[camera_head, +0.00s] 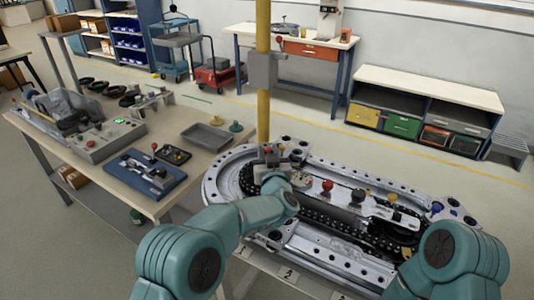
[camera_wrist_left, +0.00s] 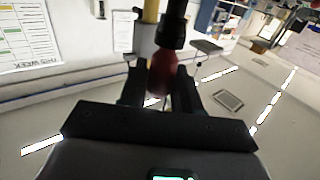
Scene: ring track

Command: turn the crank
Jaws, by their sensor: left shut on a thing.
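The ring track (camera_head: 222,180) is a grey metal oval with a dark chain, on a bench in front of me. My left gripper (camera_head: 272,160) is over its left end. In the left wrist view my left gripper (camera_wrist_left: 160,92) is shut on a dark red handle (camera_wrist_left: 164,72), with a black part above it. I take this handle to be the crank's grip; the rest of the crank is hard to make out behind my gripper.
A red knob (camera_head: 327,185), a yellow knob (camera_head: 392,197) and a pale lever (camera_head: 400,218) stand on the track. A yellow post (camera_head: 263,100) rises just behind it. A table (camera_head: 150,205) with a blue fixture (camera_head: 150,180) and a grey tray (camera_head: 206,137) is at left.

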